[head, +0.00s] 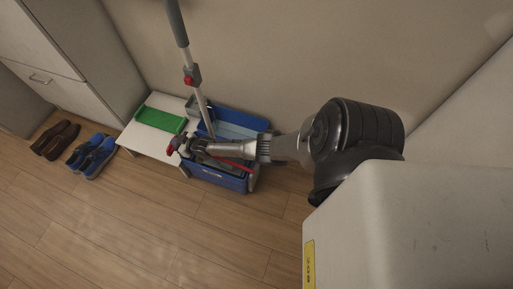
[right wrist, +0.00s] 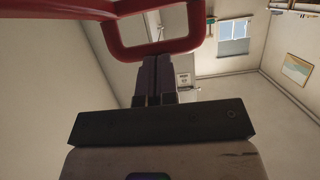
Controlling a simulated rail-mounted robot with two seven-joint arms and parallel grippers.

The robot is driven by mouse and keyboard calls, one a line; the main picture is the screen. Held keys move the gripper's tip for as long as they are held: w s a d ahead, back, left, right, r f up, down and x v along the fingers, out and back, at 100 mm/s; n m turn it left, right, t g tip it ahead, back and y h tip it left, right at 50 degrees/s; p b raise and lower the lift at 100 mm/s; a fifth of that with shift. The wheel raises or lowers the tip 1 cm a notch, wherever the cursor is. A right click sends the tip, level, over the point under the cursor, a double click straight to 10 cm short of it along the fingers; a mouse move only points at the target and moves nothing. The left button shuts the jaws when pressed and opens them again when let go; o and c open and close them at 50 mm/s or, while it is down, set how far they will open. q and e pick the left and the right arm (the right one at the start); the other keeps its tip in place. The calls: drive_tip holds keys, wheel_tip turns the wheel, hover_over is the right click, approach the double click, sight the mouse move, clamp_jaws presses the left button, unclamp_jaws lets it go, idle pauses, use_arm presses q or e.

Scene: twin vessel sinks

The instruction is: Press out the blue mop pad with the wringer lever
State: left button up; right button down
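A blue mop bucket (head: 215,177) stands against the wall. A mop with a grey and white pole (head: 203,105) stands upright in it, leaning slightly. The mop pad is hidden behind the bucket parts and my right arm. The red wringer lever (head: 236,165) runs across the near side of the bucket, and its looped handle (right wrist: 150,50) is large in the right wrist view. My right gripper (head: 188,147) is over the bucket's left part. Its fingers (right wrist: 158,60) are together, their tips at the loop's crossbar; I cannot tell firm contact. My left gripper is not in view.
A low white bench (head: 142,138) with a green tray (head: 160,119) stands left of the bucket. Blue shoes (head: 91,155) and brown shoes (head: 56,139) are on the floor farther left, by a white cabinet (head: 50,60). The wooden floor in front is clear.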

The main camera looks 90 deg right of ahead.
drive_tip(key=shift+w+r, duration=0.1)
drive_tip(key=shift+r, duration=0.1)
drive_tip(key=p+v, duration=0.9)
drive_tip(key=v, duration=0.5)
drive_tip(key=shift+w+f, duration=0.1)
drive_tip(key=shift+f, duration=0.05)
